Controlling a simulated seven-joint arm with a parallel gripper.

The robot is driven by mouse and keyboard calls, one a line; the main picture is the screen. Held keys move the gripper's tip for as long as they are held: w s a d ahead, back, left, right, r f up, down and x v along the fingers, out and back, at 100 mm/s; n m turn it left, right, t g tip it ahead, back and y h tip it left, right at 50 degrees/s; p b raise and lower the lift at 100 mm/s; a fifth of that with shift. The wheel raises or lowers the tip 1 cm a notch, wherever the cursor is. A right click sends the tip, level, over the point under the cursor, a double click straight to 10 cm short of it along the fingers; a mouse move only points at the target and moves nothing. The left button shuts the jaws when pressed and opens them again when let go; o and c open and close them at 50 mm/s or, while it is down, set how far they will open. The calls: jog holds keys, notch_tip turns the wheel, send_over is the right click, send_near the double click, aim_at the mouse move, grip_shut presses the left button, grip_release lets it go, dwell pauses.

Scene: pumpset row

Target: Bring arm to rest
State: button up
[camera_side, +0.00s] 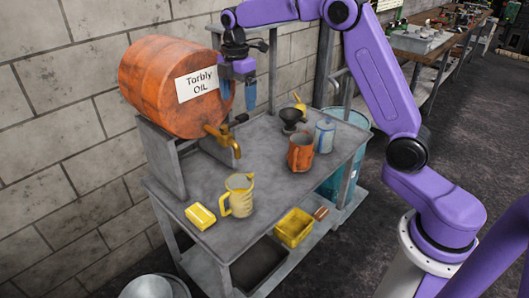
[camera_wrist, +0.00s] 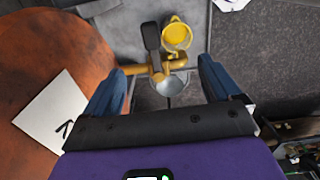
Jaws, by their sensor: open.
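My purple arm reaches across from the right, and my gripper (camera_side: 238,96) hangs high beside the orange oil drum (camera_side: 165,85). Its two blue fingers are apart, with nothing between them in the side view. In the wrist view my gripper (camera_wrist: 163,68) is also spread, with the drum (camera_wrist: 45,60) close on its left. The brass tap (camera_wrist: 160,65) and the yellow jug (camera_wrist: 177,34) show beyond the fingers, lower down. In the side view the tap (camera_side: 224,137) juts from the drum's front, and the yellow jug (camera_side: 239,196) stands upright on the grey bench.
A block wall (camera_side: 50,120) stands behind.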

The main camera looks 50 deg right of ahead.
jog(key=s+a+m, duration=0.1)
jog(key=s+a, duration=0.3)
jog(key=s, duration=0.6)
jog(key=s+a+m, duration=0.2)
jog(key=s+a, duration=0.3)
jog(key=s, duration=0.5)
jog(key=s+d+f+m, duration=0.1)
jog(key=s+d+f, duration=0.1)
jog(key=s, duration=0.8)
jog(key=s+d+f+m, duration=0.1)
jog(key=s+d, duration=0.2)
jog(key=s, duration=0.7)
jog(key=shift+d+f+m, duration=0.3)
jog(key=shift+d+f, duration=0.1)
jog(key=shift+c, duration=0.4)
